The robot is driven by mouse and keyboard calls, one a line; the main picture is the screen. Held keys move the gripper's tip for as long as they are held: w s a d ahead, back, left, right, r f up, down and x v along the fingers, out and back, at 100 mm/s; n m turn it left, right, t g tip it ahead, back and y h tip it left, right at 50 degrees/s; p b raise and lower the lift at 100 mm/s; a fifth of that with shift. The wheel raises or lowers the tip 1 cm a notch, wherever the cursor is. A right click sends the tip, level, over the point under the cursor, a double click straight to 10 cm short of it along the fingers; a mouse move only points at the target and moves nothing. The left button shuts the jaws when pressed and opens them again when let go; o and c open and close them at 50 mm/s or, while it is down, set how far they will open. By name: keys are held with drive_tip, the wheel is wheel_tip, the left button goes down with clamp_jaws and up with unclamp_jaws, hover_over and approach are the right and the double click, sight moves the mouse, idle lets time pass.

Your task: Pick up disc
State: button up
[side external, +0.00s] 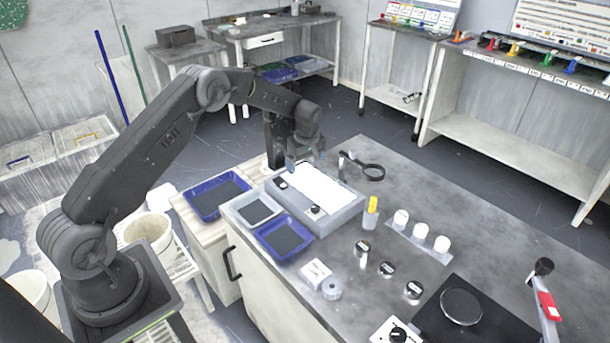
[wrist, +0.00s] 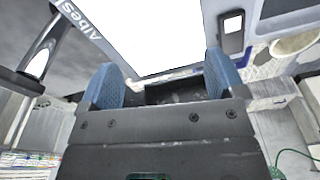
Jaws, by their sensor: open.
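Several small round dark-and-silver pieces stand in a row on the grey bench, among them a near one (side external: 412,290), a middle one (side external: 386,268) and a far one (side external: 361,248). I cannot tell which round piece is the disc. My gripper (side external: 291,165) hangs above the back of a light box (side external: 345,215) with a bright white panel. In the wrist view its two blue fingertips (wrist: 163,80) are apart, with the glowing panel (wrist: 150,30) beyond them. No disc is clear between the fingers.
Blue trays, one at the left (side external: 217,196) and one nearer (side external: 284,238), lie left of the light box. A magnifier (side external: 372,172), a yellow-topped holder (side external: 371,212), white cylinders (side external: 420,231) and a black hotplate (side external: 450,325) stand on the bench. The bench's far right is clear.

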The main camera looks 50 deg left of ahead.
sight(305, 172)
wheel_tip(305, 172, down, 3)
drive_tip(key=shift+w+a+f, duration=0.1)
drive_tip(key=shift+w+f, duration=0.05)
drive_tip(key=c, duration=1.1)
